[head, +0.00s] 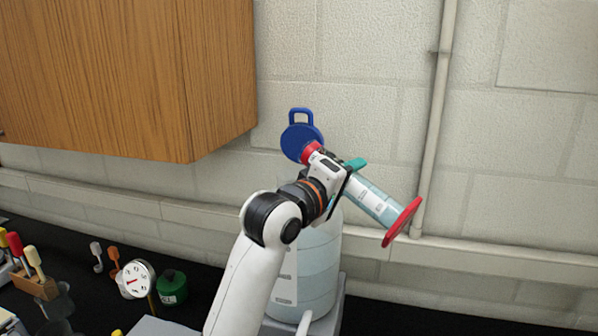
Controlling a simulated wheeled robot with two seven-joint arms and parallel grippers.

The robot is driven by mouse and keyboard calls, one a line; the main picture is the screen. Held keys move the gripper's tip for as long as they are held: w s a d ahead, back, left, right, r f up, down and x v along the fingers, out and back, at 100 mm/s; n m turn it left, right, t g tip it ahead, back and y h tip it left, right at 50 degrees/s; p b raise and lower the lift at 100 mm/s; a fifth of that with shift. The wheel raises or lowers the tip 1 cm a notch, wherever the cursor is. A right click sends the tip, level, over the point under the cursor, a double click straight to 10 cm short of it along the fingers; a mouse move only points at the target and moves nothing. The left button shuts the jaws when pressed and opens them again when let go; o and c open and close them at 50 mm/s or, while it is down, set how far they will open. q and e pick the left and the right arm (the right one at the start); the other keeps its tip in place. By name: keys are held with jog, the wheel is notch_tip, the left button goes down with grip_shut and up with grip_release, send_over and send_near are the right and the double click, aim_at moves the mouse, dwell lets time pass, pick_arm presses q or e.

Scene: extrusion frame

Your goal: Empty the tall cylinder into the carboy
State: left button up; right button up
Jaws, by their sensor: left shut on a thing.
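The tall cylinder (372,203) is pale blue and clear, with a red foot (402,222) at lower right and a red collar (311,152) at upper left. It is tilted in the air, its foot lower in the picture than its collar end. My left gripper (345,180) is shut around its middle part. The carboy (318,262) is a large, pale, translucent vessel below and behind my left arm. Its neck and opening are hidden by the gripper and arm. A blue round piece with a loop handle (300,139) shows beside the collar. My right gripper is out of view.
A wooden cabinet (125,75) hangs at upper left. A vertical pipe (435,120) runs down the wall at right. On the black bench at left are a dial gauge (137,280), a green container (172,287) and a wooden tool rack (36,285). The bench at right is clear.

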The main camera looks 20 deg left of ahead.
pick_arm(q)
jog(key=shift+r, duration=0.2)
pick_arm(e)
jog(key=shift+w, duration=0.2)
pick_arm(q)
jog(key=shift+w+n, duration=0.2)
jog(key=shift+n, duration=0.1)
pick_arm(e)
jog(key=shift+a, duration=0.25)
pick_arm(q)
jog(key=shift+s+a, duration=0.15)
jog(key=shift+s, duration=0.1)
jog(key=shift+w+n, duration=0.15)
jog(key=shift+n, duration=0.15)
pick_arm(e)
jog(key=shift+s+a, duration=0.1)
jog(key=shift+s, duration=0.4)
pick_arm(q)
jog(key=shift+w, duration=0.15)
jog(key=shift+a, duration=0.1)
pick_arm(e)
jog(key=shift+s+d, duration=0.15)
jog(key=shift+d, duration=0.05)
pick_arm(q)
jog(key=shift+a+n, duration=0.15)
jog(key=shift+n, duration=0.25)
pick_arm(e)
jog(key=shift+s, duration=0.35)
